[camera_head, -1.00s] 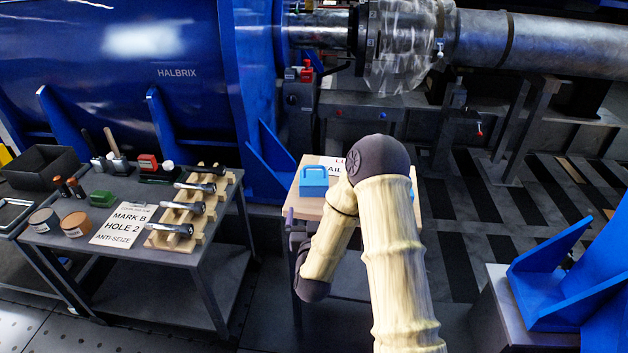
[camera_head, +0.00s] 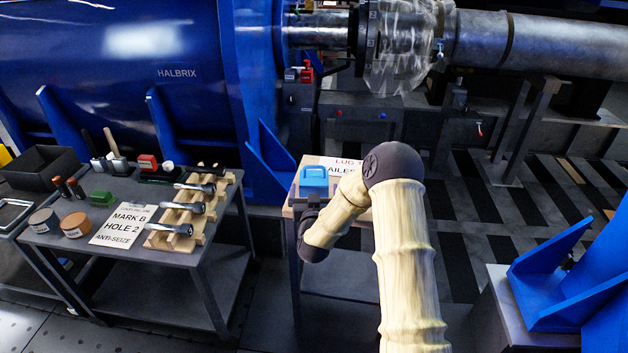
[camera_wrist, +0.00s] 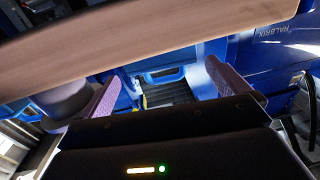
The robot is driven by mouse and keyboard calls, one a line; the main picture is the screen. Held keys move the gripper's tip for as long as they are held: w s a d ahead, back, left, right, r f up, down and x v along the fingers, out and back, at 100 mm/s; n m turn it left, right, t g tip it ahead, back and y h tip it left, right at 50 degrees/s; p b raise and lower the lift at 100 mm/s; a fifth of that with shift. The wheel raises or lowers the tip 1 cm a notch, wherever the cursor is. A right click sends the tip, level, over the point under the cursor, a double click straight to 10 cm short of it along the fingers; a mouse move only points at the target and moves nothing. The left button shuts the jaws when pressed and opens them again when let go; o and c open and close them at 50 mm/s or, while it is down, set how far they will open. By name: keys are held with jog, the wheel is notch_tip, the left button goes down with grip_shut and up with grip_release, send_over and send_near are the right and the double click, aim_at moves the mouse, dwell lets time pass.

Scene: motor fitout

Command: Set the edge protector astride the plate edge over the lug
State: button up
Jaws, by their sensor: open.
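A light-blue block with a raised, handle-like top (camera_head: 314,178), which appears to be the edge protector, stands on the wood-topped stand (camera_head: 345,160) in the head view. My gripper (camera_head: 308,208) is small and dark there, at the stand's front edge just below the block. In the wrist view my gripper (camera_wrist: 168,82) has its two purple-padded fingers wide apart, with nothing held between them. The wooden board edge (camera_wrist: 130,50) crosses close in front of them. I cannot make out the lug; a blue plate bracket (camera_head: 560,275) stands at the right.
A printed card (camera_head: 340,165) lies on the stand, partly hidden by my arm. A grey tool table (camera_head: 130,255) at the left holds tins, bolts on a wooden rack (camera_head: 190,208) and a sign. The blue motor (camera_head: 120,80) and shaft fill the back. Striped floor is clear at right.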

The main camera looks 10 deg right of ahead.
aim_at(314, 187)
jog(key=x, duration=0.4)
jog(key=shift+f, duration=0.4)
jog(key=shift+w, duration=0.55)
jog(key=shift+r, duration=0.1)
jog(key=c, duration=0.9)
